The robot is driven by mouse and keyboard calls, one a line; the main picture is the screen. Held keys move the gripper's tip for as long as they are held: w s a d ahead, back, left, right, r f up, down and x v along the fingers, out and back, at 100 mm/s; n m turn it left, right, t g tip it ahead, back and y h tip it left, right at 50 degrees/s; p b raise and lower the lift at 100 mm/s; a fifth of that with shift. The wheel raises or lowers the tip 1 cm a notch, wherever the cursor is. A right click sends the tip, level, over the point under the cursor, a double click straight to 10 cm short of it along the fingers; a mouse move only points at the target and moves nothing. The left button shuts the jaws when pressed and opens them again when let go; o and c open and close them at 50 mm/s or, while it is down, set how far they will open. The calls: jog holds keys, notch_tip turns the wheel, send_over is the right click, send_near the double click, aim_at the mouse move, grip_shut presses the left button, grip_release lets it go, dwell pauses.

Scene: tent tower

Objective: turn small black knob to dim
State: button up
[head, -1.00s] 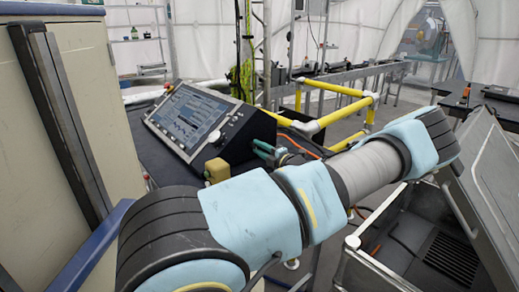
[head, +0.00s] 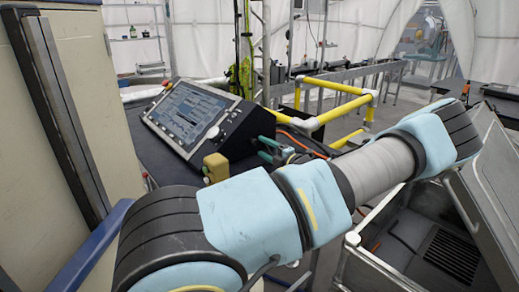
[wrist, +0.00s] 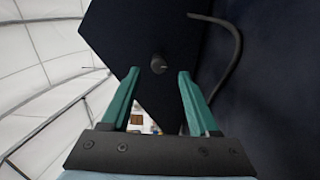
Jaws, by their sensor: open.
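The small black knob (wrist: 158,64) sticks out of a dark flat panel (wrist: 140,35) in the wrist view. My gripper (wrist: 160,75) has its two teal fingers apart, one on each side of the knob in the picture. I see no contact, and the depth between fingertips and knob is hard to tell. In the head view the dark console (head: 190,115) with a lit screen stands on a dark table. My gripper (head: 272,150) shows as teal fingers by its right end. The knob is not visible there.
A dark curved cable or bar (wrist: 232,60) runs beside the panel on the right. A tan-yellow block (head: 215,167) is in front of the console. Yellow railings (head: 338,95) stand behind, an open grey case (head: 430,235) at the right, a beige cabinet (head: 95,100) at the left.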

jog(key=b+v, duration=0.2)
jog(key=v, duration=0.5)
jog(key=shift+s+d, duration=0.15)
jog(key=shift+s, duration=0.1)
jog(key=shift+d, duration=0.1)
